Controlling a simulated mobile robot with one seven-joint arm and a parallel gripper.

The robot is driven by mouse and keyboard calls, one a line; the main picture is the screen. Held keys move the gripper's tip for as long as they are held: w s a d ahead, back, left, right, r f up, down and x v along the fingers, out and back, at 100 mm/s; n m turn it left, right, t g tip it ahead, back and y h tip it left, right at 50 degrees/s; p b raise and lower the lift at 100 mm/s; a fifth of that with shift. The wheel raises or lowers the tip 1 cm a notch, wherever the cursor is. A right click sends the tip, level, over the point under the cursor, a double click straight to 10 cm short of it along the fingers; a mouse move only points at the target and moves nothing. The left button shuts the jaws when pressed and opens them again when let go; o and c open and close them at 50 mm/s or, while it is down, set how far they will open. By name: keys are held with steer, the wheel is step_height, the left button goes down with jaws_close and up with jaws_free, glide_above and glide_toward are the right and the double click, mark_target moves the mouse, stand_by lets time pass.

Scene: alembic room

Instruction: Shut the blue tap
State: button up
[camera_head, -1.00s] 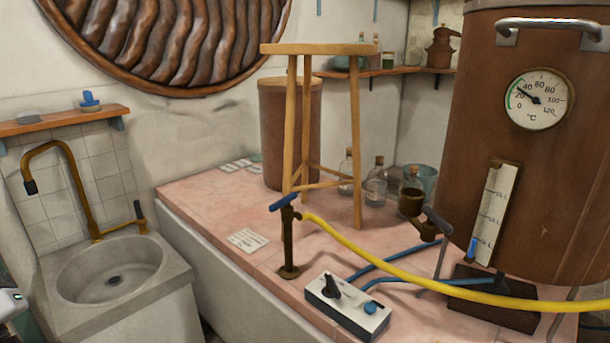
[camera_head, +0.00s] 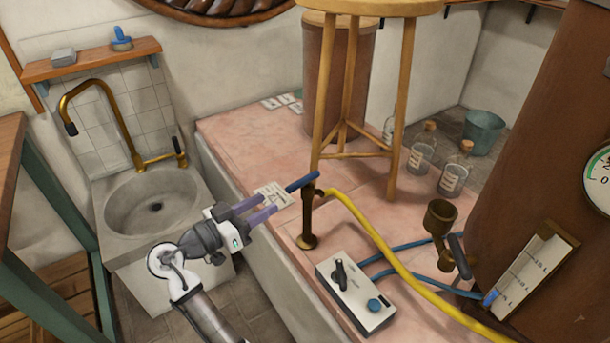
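The blue tap is a brass standpipe (camera_head: 308,222) upright on the pink tiled top, with a blue bar handle (camera_head: 301,182) across its head. The handle slants, its left end lower and nearer my gripper. A yellow hose runs off its head to the right. My gripper (camera_head: 272,205) has two purple fingers, spread apart with nothing between them. It is left of the standpipe, with its fingertips pointing towards the handle and appearing short of it. The exact gap in depth cannot be told.
A control box (camera_head: 355,295) with a black knob and blue button sits in front of the standpipe. A wooden stool (camera_head: 410,95) stands behind it. A sink (camera_head: 150,205) with a brass faucet is at left.

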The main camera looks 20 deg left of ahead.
mark_target(301, 180)
steer(key=p+x, duration=0.2)
steer(key=x, duration=0.9)
steer(key=shift+w+d+r, duration=0.1)
steer(key=shift+w+d, duration=0.1)
steer(key=shift+w, duration=0.2)
steer(key=shift+c, duration=0.2)
jaws_close()
